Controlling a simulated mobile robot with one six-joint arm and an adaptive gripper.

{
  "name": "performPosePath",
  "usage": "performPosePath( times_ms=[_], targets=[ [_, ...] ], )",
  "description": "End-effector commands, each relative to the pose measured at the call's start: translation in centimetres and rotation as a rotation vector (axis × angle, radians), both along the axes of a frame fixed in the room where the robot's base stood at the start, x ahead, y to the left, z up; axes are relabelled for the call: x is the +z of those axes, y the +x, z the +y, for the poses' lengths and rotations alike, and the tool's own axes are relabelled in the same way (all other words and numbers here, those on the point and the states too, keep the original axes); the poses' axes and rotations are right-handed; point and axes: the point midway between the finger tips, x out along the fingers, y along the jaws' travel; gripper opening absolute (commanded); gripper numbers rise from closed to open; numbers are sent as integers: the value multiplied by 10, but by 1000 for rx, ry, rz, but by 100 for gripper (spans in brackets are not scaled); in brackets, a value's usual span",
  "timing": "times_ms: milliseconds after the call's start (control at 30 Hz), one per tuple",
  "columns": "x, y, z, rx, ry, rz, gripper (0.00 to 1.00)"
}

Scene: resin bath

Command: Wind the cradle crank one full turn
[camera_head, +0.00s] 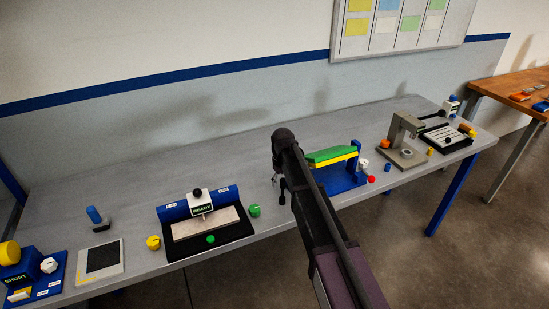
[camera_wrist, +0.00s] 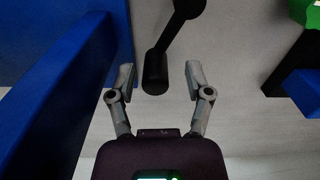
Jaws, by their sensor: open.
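The black crank (camera_wrist: 171,42) shows in the wrist view, its arm running down from the top to a thick rounded handle (camera_wrist: 155,72). My gripper (camera_wrist: 160,76) is open, with one finger on each side of the handle and a visible gap to both. In the head view my gripper (camera_head: 281,190) hangs over the bench just left of a blue stand (camera_head: 343,181) with a green-topped, yellow-edged piece (camera_head: 331,155) on it. My arm hides part of this stand, and the crank cannot be made out clearly there.
In the wrist view a blue wall (camera_wrist: 55,105) stands close on the left, and a blue part (camera_wrist: 303,90) is at the right. On the bench (camera_head: 150,150), a blue fixture marked READY (camera_head: 172,211) and a green knob (camera_head: 254,210) stand to the left; a grey press (camera_head: 393,140) stands right.

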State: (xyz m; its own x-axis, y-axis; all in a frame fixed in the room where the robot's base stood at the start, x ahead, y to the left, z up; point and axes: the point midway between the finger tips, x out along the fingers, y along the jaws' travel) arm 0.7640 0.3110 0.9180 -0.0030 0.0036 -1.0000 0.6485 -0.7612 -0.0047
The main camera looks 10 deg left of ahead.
Motion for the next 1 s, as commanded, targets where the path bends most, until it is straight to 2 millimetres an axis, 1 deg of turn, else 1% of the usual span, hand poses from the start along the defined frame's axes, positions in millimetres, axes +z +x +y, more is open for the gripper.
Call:
performPosePath(
  times_ms=[433,900,1000],
  targets=[
    [0,-6,15,291,0,0,65],
    [0,-19,30,628,0,0,65],
    [14,-18,29,628,0,0,65]
  ],
)
